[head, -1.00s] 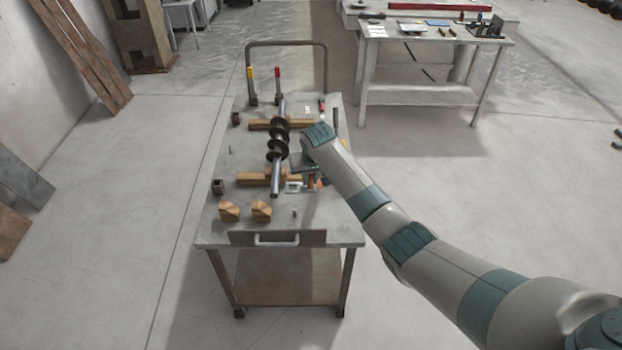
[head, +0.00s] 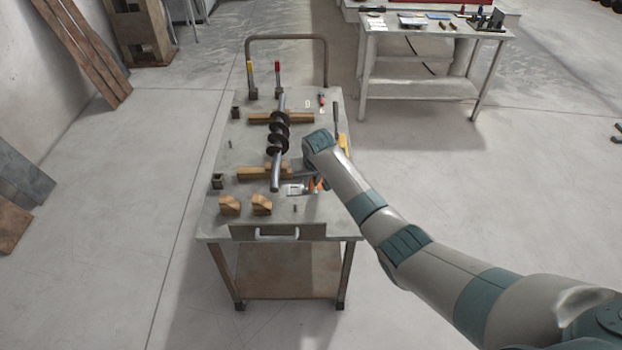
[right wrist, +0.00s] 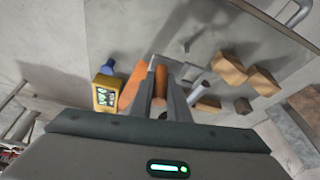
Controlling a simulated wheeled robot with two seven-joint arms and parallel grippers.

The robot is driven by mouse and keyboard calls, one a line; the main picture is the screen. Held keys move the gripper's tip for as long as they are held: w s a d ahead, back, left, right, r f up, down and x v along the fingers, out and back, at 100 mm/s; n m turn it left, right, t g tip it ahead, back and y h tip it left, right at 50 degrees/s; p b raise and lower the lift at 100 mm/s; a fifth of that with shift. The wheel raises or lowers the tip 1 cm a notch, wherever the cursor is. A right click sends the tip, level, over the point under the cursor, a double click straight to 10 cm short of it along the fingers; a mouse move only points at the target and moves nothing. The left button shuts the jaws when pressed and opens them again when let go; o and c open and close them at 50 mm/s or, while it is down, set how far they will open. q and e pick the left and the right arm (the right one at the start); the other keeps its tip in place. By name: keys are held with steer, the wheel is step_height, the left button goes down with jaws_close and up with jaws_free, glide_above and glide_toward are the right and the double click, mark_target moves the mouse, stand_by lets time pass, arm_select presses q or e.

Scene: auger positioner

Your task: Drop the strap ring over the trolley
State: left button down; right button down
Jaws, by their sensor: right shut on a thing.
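The trolley (head: 245,160) is a grey-topped cart with a bent-tube handle at its far end. It stands in the middle of the head view. My right gripper (right wrist: 158,68) is over the trolley's right half, mostly hidden behind my own wrist in the head view. In the right wrist view its fingers are close together with an orange piece (right wrist: 160,82) between them, which looks like the strap. Whether it forms a ring cannot be told. Orange also shows below my wrist in the head view (head: 316,184). My left gripper is out of view.
A dark auger on a steel shaft (head: 276,140) lies across wooden supports on the trolley. Two wooden blocks (head: 262,205) sit near the front edge. Upright red (head: 278,75) and yellow-tipped tools stand at the back. A yellow device (right wrist: 107,92) is beside my fingers. A workbench (head: 430,35) stands behind right.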

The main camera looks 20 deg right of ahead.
mark_target(312, 189)
steer(key=shift+f+b, duration=1.25)
steer(key=shift+f, duration=1.3)
steer(key=shift+p, duration=0.9)
steer(key=shift+f+b, duration=1.7)
steer(key=shift+f, duration=0.85)
stand_by(0.5)
steer(key=c, duration=1.6)
jaws_free()
steer(key=shift+r, duration=0.1)
steer(key=shift+v, duration=0.75)
steer(key=b+v, duration=0.1)
steer(key=v, duration=1.4)
steer(key=shift+s+r, duration=0.1)
steer(key=shift+r, duration=0.3)
